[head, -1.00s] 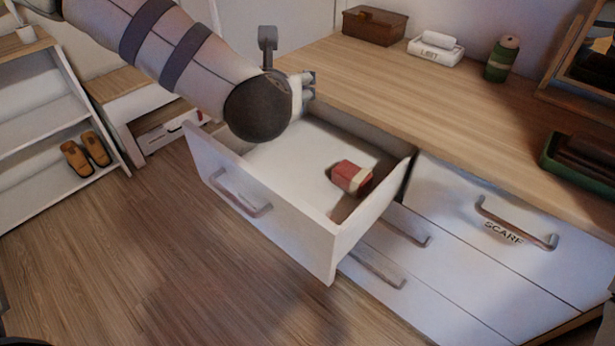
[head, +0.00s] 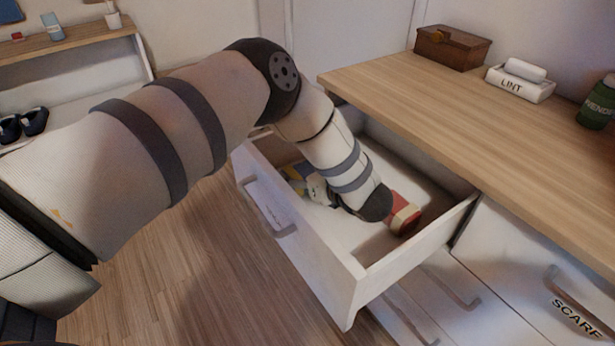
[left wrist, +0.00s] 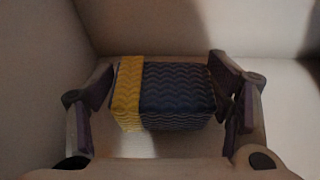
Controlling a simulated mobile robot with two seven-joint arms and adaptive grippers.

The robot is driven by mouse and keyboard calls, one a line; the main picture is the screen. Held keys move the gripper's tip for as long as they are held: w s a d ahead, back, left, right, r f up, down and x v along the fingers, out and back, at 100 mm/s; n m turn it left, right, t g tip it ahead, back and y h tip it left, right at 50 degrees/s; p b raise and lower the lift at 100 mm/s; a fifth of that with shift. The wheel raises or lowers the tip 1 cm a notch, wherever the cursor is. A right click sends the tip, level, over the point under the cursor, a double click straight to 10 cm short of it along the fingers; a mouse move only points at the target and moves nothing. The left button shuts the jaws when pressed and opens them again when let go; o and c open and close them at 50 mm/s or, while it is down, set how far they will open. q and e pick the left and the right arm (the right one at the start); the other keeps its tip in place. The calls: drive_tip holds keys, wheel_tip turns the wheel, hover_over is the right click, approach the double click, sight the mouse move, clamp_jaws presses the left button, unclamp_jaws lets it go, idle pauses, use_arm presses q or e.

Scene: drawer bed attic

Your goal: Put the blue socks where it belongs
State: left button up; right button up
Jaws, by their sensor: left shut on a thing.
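The blue socks (left wrist: 178,95) are a folded navy bundle with a zigzag weave and a yellow band, seen in the left wrist view between my left gripper's fingers. In the head view the socks (head: 294,176) show partly at the left inner end of the open drawer (head: 300,238). My left gripper (head: 316,186) is down inside the drawer, shut on the socks, partly hidden by its wrist. A red bundle with a cream band (head: 404,214) lies in the same drawer, partly behind my wrist. My right gripper is not in view.
The wooden dresser top (head: 440,110) holds a brown box (head: 452,48), a white tray marked LINT (head: 519,82) and a green container (head: 598,103). A drawer marked SCARF (head: 540,285) is shut at right. A shelf with dark shoes (head: 24,124) stands at far left.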

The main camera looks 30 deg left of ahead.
use_arm(q)
drive_tip(key=shift+f, duration=0.8)
drive_tip(key=shift+r, duration=0.2)
drive_tip(key=o, duration=1.2)
drive_tip(key=shift+f, duration=0.15)
drive_tip(key=shift+c, duration=0.2)
drive_tip(key=v, duration=0.6)
drive_tip(key=p+v, duration=0.1)
drive_tip(key=v, duration=0.5)
drive_tip(key=shift+w+r, duration=0.1)
drive_tip(key=shift+r, duration=0.15)
